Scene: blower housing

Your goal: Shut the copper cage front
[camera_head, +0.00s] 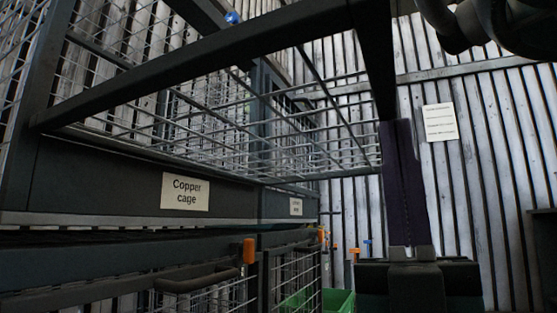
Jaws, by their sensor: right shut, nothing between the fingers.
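The copper cage is on the left, with a white label reading "Copper cage" on its dark lower rail (120,180). Its front (220,49), a dark-framed wire mesh panel, stands out from the cage and looks open. The panel's frame runs from the rail's left end up to the top and then down its right side. My right gripper (398,126) points up at the right of the panel. Its long dark purple fingers are shut with nothing between them. The fingertips overlap the panel's right bar in the picture; I cannot tell whether they touch. My left gripper is not in view.
A neighbouring cage with a smaller label (296,206) stands behind. Below are more mesh fronts with a dark handle (198,279) and an orange piece (249,251). A green bin (338,301) is low in the middle. A paper notice (440,122) hangs on the ribbed wall.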

